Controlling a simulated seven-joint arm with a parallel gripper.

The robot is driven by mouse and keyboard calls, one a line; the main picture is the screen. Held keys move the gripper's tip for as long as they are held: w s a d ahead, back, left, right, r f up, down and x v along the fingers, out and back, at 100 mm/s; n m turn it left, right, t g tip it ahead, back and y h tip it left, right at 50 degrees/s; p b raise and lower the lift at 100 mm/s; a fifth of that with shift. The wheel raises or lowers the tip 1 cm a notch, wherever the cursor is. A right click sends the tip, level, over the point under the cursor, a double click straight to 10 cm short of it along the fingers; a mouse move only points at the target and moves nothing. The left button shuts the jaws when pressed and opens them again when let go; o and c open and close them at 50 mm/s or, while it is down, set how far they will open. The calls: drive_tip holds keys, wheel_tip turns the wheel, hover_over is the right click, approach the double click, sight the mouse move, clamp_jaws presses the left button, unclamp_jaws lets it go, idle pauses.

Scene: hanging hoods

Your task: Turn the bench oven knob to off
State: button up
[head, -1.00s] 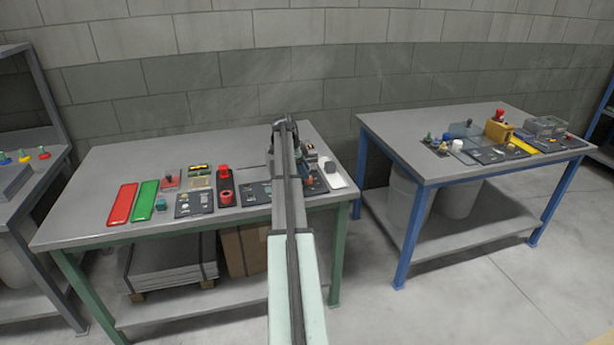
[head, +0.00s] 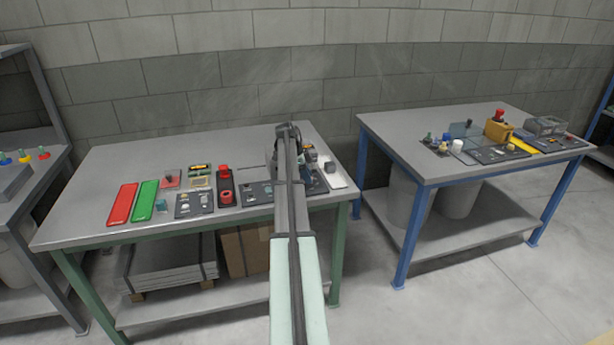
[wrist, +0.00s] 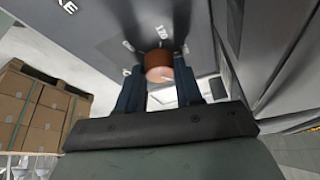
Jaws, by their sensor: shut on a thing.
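In the wrist view an orange-brown round knob (wrist: 158,66) stands on a dark panel (wrist: 100,32) with small white labels around it, too blurred to read fully. My gripper (wrist: 160,78) has one dark finger on each side of the knob and is shut on it. The knob's pointer setting cannot be made out. In the head view my arm covers the gripper and the knob. Part of a dark panel (head: 317,184) shows just right of my arm on the green-legged bench.
The green-legged bench (head: 110,168) also carries a red tray (head: 121,204), a green tray (head: 146,202), a red device (head: 225,185) and several small panels left of my arm. A white-topped item (head: 334,174) lies to the right. A blue-legged bench (head: 385,125) stands farther right.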

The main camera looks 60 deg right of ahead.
drive_tip(key=c, duration=0.4)
drive_tip(key=shift+n, duration=0.4)
drive_tip(key=n+h, duration=0.1)
drive_tip(key=n, duration=0.1)
drive_tip(key=n+t, duration=0.1)
drive_tip(key=n, duration=0.1)
drive_tip(key=shift+s+a+n+h, duration=0.2)
drive_tip(key=shift+n+h, duration=0.1)
drive_tip(key=shift+h, duration=0.1)
drive_tip(key=n+t, duration=0.1)
drive_tip(key=n, duration=0.2)
drive_tip(key=n+t, duration=0.1)
drive_tip(key=n, duration=0.2)
drive_tip(key=shift+s+t, duration=0.1)
drive_tip(key=shift+t, duration=0.3)
drive_tip(key=n+t, duration=0.1)
drive_tip(key=n, duration=0.2)
drive_tip(key=n+t, duration=0.1)
drive_tip(key=n, duration=0.2)
drive_tip(key=shift+s+d+n, duration=0.1)
drive_tip(key=shift+s+n, duration=0.05)
drive_tip(key=shift+n, duration=0.25)
drive_tip(key=n+t, duration=0.1)
drive_tip(key=n, duration=0.1)
drive_tip(key=n+y, duration=0.1)
drive_tip(key=n, duration=0.2)
drive_tip(key=shift+d+t+y, duration=0.1)
drive_tip(key=shift+t+y, duration=0.2)
drive_tip(key=shift+t, duration=0.1)
drive_tip(key=shift+n, duration=0.4)
